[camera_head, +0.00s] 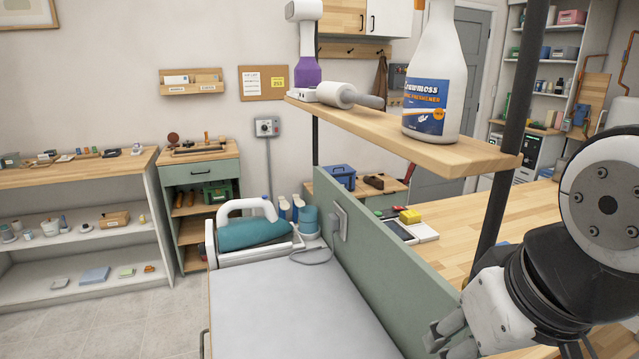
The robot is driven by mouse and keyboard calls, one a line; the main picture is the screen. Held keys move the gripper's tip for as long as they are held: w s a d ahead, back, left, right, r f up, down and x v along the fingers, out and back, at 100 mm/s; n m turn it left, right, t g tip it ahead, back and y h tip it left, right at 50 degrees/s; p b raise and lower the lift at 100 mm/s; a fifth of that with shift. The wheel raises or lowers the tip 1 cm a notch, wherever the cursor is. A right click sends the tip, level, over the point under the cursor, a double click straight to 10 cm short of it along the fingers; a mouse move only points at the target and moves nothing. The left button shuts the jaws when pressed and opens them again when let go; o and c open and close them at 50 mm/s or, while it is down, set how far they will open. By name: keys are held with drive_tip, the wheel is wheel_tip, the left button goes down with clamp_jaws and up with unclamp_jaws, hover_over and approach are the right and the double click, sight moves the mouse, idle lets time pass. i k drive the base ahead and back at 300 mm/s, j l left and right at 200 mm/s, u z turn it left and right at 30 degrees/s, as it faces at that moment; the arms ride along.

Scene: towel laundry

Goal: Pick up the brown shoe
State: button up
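I cannot pick out a clear brown shoe in this view. A small dark brown object (373,182) lies on a wooden top behind the green panel, but it is too small to tell whether it is a shoe.
A wooden shelf (480,158) on dark posts holds a white bottle (437,75), a lint roller (345,95) and a purple-and-white device (307,60). Below, a green panel (370,270) borders a clear grey surface (285,310) with a teal iron (245,232) at its far end.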

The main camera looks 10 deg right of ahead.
sight(378, 184)
drive_tip(key=z, duration=1.8)
drive_tip(key=i+l+z, duration=0.2)
drive_tip(key=z, duration=0.15)
drive_tip(key=i+l+z, duration=0.15)
drive_tip(key=i+z, duration=0.45)
drive_tip(key=z, duration=0.15)
drive_tip(key=i+u, duration=0.15)
drive_tip(key=i, duration=0.8)
drive_tip(key=i+l+u, duration=0.15)
drive_tip(key=i, duration=0.75)
drive_tip(key=i+l+u, duration=0.1)
drive_tip(key=i, duration=1.8)
drive_tip(key=i+j+u, duration=0.1)
drive_tip(key=i+u, duration=0.3)
drive_tip(key=i, duration=0.25)
drive_tip(key=i+u, duration=0.4)
drive_tip(key=i, duration=0.2)
drive_tip(key=i+l+u, duration=0.4)
drive_tip(key=i, duration=0.25)
drive_tip(key=i+j+u, duration=0.25)
drive_tip(key=i+u, duration=0.15)
drive_tip(key=i+j+u, duration=0.1)
drive_tip(key=i+u, duration=0.3)
drive_tip(key=i, duration=0.15)
drive_tip(key=i+u, duration=0.45)
drive_tip(key=i+l+u, duration=0.4)
drive_tip(key=i, duration=0.15)
drive_tip(key=i+u, duration=0.45)
drive_tip(key=i, duration=1.45)
